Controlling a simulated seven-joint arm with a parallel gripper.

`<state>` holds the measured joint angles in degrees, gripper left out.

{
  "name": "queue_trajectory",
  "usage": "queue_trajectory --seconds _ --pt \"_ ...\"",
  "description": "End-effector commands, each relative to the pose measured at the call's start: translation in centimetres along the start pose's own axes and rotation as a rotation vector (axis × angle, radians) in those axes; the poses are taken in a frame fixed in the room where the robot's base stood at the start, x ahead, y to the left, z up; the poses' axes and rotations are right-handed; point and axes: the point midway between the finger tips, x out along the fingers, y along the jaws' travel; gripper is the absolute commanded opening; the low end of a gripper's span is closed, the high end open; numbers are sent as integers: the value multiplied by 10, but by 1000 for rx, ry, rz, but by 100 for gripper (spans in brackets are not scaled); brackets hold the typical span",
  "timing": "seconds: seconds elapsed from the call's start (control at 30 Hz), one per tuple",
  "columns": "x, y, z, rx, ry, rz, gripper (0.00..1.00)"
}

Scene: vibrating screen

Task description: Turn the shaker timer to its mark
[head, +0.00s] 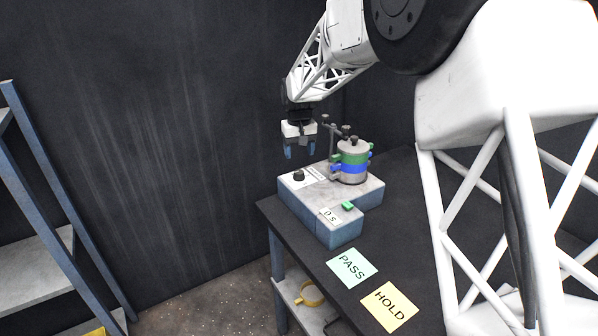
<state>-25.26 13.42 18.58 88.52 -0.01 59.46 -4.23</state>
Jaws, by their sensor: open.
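The shaker (321,224) is a blue-sided box with a grey top on the dark table. Its timer looks to be the small black knob (298,175) near the left rear of the top, beside a small label plate; its mark is too small to make out. A label on the front reads "0 s", and a green button (348,206) sits near it. A stack of ringed sieves (352,162), green, blue and grey, stands on the right of the shaker. My gripper (298,152) is open and empty, pointing down above and behind the knob, apart from it.
A green PASS card (351,267) and a yellow HOLD card (389,305) lie on the table (310,252) in front of the shaker. Thin clamp posts with black knobs rise by the sieves. A yellow ring (309,294) lies on the lower shelf. A blue-framed rack (45,268) stands left.

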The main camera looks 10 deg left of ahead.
Motion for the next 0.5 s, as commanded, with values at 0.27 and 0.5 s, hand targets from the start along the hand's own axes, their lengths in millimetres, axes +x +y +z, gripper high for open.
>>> queue_trajectory --seconds 0.27,0.5 --pt "0 0 0 377 0 0 66" --pt "0 0 0 587 0 0 66"
